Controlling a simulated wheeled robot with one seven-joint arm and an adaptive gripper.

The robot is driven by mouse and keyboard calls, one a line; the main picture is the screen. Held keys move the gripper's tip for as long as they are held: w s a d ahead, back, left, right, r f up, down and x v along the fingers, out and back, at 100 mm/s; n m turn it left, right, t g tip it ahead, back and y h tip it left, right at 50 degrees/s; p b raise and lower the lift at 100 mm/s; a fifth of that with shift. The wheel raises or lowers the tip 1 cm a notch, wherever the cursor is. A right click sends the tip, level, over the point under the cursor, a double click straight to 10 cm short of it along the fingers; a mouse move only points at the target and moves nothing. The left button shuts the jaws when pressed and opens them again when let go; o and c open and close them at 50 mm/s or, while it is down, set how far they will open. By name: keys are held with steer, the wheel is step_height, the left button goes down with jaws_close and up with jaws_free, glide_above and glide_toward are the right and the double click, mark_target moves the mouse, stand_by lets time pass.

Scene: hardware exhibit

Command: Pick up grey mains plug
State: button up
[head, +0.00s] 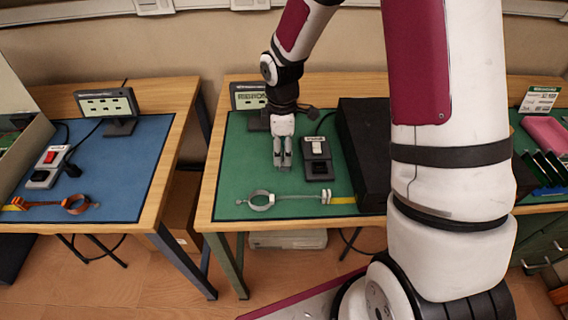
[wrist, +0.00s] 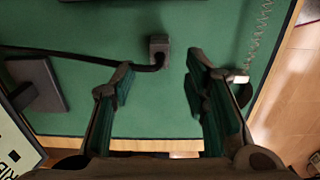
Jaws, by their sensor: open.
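The grey mains plug (wrist: 159,46) is a small dark block on the green mat in the wrist view. Its dark cable runs off to the left. My gripper (wrist: 162,74) is open, with one finger on each side of the plug's line. The plug shows just beyond the fingertips, roughly centred between them, and nothing is held. In the head view my gripper (head: 283,160) points down over the green mat, left of the grey socket block (head: 318,160).
A small display (head: 249,97) stands behind my gripper; its base (wrist: 35,84) lies left in the wrist view. A metal ring clamp (head: 262,200) lies in front. A tall black box (head: 362,150) stands to the right. The left part of the green mat (head: 237,165) is clear.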

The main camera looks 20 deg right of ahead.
steer(key=f, duration=0.5)
steer(key=shift+d, duration=0.25)
steer(key=c, duration=1)
